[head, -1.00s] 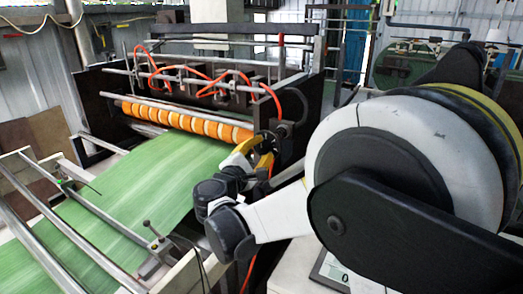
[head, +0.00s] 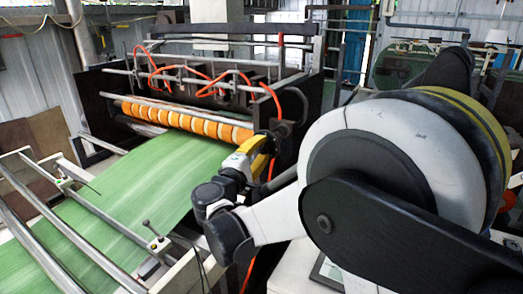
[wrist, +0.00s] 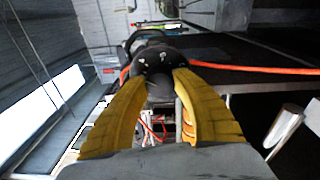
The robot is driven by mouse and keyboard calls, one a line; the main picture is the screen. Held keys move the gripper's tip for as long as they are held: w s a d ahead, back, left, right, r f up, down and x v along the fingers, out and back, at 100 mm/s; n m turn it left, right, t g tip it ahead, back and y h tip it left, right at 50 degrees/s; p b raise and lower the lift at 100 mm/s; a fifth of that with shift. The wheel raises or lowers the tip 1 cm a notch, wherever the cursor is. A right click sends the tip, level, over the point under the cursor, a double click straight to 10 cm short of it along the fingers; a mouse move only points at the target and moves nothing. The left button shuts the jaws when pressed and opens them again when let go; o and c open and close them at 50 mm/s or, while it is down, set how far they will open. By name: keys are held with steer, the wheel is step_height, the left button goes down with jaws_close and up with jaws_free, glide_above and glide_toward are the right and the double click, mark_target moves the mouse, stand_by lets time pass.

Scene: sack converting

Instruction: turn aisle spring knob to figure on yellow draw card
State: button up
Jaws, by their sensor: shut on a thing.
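My gripper (head: 266,143), with yellow fingers, is at the near right end of the machine's orange roller row. In the wrist view my gripper (wrist: 160,80) is shut on a round black knob (wrist: 158,57), one finger on each side. The knob has small pale marks on its face, too small to read. In the head view the knob is largely hidden by the fingers and the dark frame. I cannot make out a yellow draw card in either view.
Green sheet (head: 150,185) runs under the orange rollers (head: 190,123). A dark machine side frame (head: 310,95) stands beside the gripper. A red hose (wrist: 255,69) passes close by the knob in the wrist view. Metal rails (head: 110,230) cross the near left.

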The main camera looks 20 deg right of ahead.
steer(key=shift+f+m+h, duration=0.1)
steer(key=shift+m+h, duration=0.3)
steer(key=shift+m, duration=1.9)
steer(key=o, duration=1.2)
steer(key=v, duration=1.2)
